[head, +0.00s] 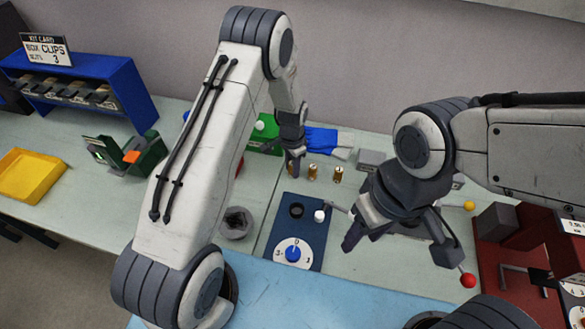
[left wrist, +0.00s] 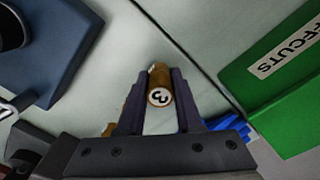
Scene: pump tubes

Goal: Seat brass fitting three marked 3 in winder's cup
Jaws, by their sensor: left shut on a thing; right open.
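The brass fitting marked 3 (left wrist: 158,95) is between the two fingers of my left gripper (left wrist: 160,82), its numbered end facing the wrist camera. In the head view my left gripper (head: 295,172) is shut on it (head: 291,168) at the left of the row of brass fittings, behind the winder. The winder is a dark blue plate (head: 268,240) with a dark round cup (head: 296,210), a white knob (head: 319,216) and a white dial with a blue centre (head: 293,253). The cup looks empty. My right gripper (head: 400,242) is open, right of the winder.
Two other brass fittings (head: 313,172) (head: 338,174) stand just right of my left gripper. A green offcuts bin (left wrist: 285,80) lies close beside it. A grey round pot (head: 236,223) stands left of the winder. A red station (head: 500,270) with dark blocks is at the right.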

